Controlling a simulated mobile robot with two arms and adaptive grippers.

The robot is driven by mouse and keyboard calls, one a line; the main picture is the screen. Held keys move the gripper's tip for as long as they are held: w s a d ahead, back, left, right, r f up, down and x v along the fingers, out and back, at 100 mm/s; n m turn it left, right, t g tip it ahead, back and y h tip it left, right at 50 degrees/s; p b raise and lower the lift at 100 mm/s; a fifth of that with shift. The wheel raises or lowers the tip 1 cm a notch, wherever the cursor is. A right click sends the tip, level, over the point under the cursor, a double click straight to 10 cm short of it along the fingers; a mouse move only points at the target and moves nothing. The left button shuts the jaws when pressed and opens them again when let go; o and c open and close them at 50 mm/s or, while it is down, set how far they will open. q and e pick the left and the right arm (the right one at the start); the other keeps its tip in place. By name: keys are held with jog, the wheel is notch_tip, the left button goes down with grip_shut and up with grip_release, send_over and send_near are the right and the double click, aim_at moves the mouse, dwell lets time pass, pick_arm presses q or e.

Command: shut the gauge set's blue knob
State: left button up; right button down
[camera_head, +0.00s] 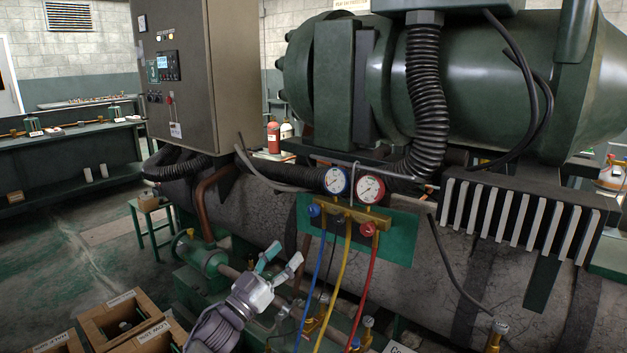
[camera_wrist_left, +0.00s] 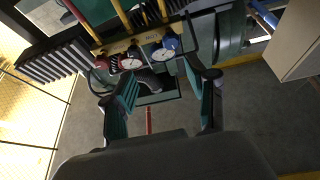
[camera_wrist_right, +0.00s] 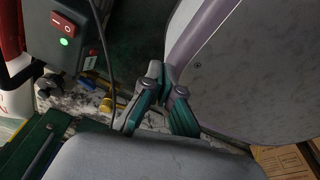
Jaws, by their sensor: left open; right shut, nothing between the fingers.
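The gauge set's brass manifold (camera_head: 346,212) hangs on a green plate in front of the grey tank, with a blue-rimmed gauge (camera_head: 336,181) and a red-rimmed gauge (camera_head: 371,189) above it. The blue knob (camera_head: 314,210) is at its left end and the red knob (camera_head: 368,229) at its lower right. My left gripper (camera_head: 284,256) is open and empty, below and left of the blue knob, apart from it. In the left wrist view the gauge set appears inverted beyond the open fingers, with the blue knob (camera_wrist_left: 170,43) near the top. My right gripper (camera_wrist_right: 156,84) is shut and empty.
Blue (camera_head: 315,275), yellow (camera_head: 342,270) and red (camera_head: 364,280) hoses hang below the manifold. A finned block (camera_head: 515,220) stands right of it. Open wooden boxes (camera_head: 120,315) lie at lower left. A red switch (camera_wrist_right: 65,25) with a green light shows in the right wrist view.

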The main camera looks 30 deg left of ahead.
aim_at(311, 212)
pick_arm(q)
jog(key=x, duration=0.4)
jog(key=a+p+x, duration=0.1)
jog(key=x, duration=0.4)
jog(key=a+x, duration=0.1)
jog(key=x, duration=0.4)
jog(key=shift+w+r+p, duration=0.2)
jog(key=shift+r+p, duration=0.1)
jog(key=shift+r, duration=0.05)
pick_arm(e)
jog(key=s, duration=0.1)
jog(key=s+r, duration=0.1)
jog(key=s+g, duration=0.1)
jog(key=shift+d+r, duration=0.3)
jog(key=shift+d, duration=0.05)
pick_arm(q)
jog(key=shift+c, duration=0.2)
grip_shut()
